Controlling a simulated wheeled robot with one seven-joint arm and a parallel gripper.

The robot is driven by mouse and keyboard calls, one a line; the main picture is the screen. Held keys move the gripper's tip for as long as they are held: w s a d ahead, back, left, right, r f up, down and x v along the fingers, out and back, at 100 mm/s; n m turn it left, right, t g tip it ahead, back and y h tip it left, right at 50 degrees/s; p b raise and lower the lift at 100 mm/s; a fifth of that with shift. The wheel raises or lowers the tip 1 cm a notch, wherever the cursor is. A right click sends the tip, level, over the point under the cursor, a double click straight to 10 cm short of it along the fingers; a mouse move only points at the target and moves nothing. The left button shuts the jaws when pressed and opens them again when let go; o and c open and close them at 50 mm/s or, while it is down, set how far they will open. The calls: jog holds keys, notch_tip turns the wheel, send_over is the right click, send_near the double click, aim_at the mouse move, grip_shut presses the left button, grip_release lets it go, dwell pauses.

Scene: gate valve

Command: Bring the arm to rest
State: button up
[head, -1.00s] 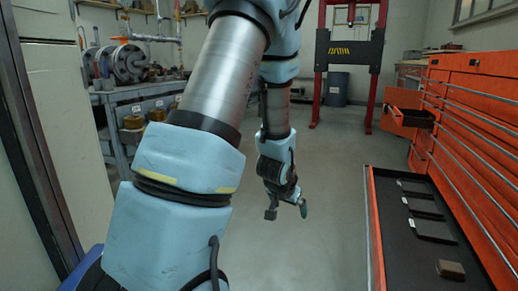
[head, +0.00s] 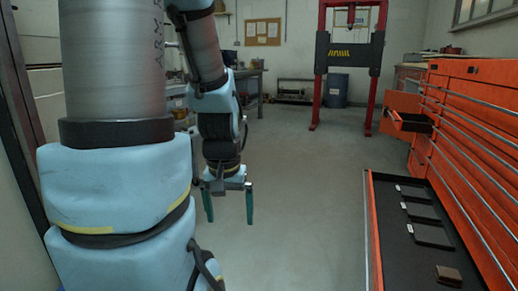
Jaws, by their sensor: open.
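My gripper (head: 228,206) hangs at the end of my arm, left of the picture's middle. Its two dark green fingers point down and stand well apart. Nothing shows between them. It hangs in front of the bare floor and touches nothing that I can see. My arm covers much of the left side and hides most of the workbench behind it. The gate valve does not show in this view.
An orange tool cabinet (head: 480,130) stands at the right, with a low open drawer (head: 370,235) reaching into the room. A smaller drawer (head: 404,122) is open farther back. A red press frame (head: 319,85) stands at the back. The middle floor (head: 300,190) is clear.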

notch_tip(320, 180, up, 32)
jog(key=p, duration=3)
